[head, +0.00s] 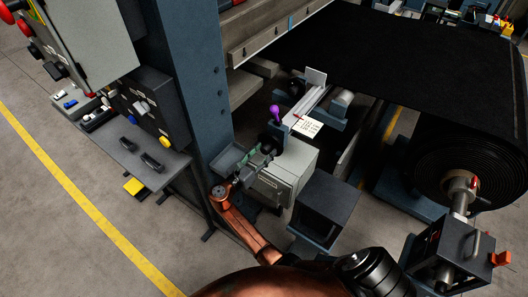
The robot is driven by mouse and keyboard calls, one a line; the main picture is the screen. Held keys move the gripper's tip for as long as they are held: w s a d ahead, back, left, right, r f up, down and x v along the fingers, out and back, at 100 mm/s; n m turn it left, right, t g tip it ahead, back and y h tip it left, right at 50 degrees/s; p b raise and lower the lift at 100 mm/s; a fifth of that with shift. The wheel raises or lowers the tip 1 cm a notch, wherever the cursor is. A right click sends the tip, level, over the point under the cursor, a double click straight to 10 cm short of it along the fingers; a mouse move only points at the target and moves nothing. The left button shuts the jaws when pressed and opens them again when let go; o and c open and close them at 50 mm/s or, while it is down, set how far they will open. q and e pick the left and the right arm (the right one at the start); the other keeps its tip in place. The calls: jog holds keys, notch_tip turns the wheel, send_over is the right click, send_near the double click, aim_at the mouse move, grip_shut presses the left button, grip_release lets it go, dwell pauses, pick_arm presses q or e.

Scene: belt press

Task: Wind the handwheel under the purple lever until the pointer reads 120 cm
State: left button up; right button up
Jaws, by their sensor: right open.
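My right gripper (264,153) is open in front of the cabinet's left side, just below the lever. I cannot tell whether it touches anything. A white card (307,125) with small marks and a red bit lies right of the lever. The pointer's reading is too small to read. My left gripper is not in view.
A blue upright column (190,70) stands close left of my right gripper. A control box (150,105) and grey shelf (150,160) are further left. A dark box (325,208) stands right of the cabinet. The black belt roll (470,155) fills the right. Open floor lies at lower left.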

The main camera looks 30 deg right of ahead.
jog(key=c, duration=1.2)
jog(key=shift+o, duration=0.2)
jog(key=shift+m, duration=0.3)
